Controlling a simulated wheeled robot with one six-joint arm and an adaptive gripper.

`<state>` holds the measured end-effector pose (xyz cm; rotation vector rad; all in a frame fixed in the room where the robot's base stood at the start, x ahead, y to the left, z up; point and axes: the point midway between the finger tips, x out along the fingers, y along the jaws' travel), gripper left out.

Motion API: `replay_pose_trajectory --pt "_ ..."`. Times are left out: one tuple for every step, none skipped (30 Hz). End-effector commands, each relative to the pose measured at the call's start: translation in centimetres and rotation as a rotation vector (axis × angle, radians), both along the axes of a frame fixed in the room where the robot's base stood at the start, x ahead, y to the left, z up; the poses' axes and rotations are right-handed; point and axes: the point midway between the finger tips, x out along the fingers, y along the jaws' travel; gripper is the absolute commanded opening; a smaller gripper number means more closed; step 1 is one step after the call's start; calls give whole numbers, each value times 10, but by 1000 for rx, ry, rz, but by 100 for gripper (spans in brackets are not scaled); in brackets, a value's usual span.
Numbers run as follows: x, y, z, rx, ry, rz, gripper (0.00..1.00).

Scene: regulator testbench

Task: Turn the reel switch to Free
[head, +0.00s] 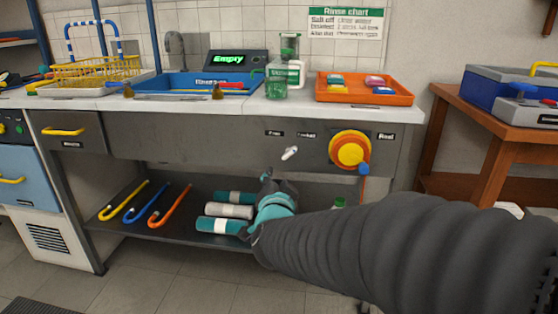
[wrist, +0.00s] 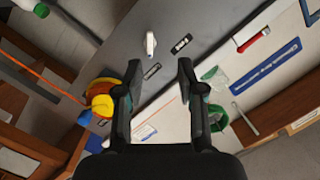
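The reel switch (head: 289,152) is a small white lever on the grey front panel under the counter. It lies slanted, its upper end to the right, below two small labels, Free (head: 275,133) at left and one that seems to read Locked (head: 307,134) at right. In the wrist view the switch (wrist: 150,43) shows beyond my fingertips, left of centre, with two dark labels near it. My gripper (wrist: 160,66) is open and empty, apart from the switch. In the head view my gripper (head: 267,178) is below and left of the switch, partly hidden by its own wrist.
A yellow and orange reel (head: 350,149) with a blue end sticks out right of the switch. Above are the counter's edge, a blue sink (head: 190,82) and an orange tray (head: 365,97). The lower shelf holds rolled teal and white bundles (head: 230,211) and coloured hooks (head: 168,207).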

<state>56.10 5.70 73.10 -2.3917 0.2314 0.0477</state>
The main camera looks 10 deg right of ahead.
Motion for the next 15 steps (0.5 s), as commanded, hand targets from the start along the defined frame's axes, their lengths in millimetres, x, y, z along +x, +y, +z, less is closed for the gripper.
replay_pose_trajectory --pt "4 -2 -6 8 -23 -37 39" --pt "5 -3 -7 12 -39 -59 39" --pt "6 -6 -7 18 -57 -86 39" --pt "7 -8 -7 21 -69 -104 39" --pt "7 -9 -8 23 -78 -119 39" --pt "7 -11 -8 25 -90 -135 39" --pt "7 -12 -8 25 -96 -144 39" --pt "8 -13 -8 26 -102 -151 39" --pt "9 -14 -8 27 -105 -158 39" --pt "11 -14 -8 27 -107 -161 39" --pt "12 -15 -8 27 -108 -164 39" --pt "16 -17 -8 26 -109 -165 39" --pt "19 -18 -8 26 -109 -166 39" --pt "23 -20 -7 27 -109 -166 39" --pt "28 -22 -8 27 -109 -166 39"
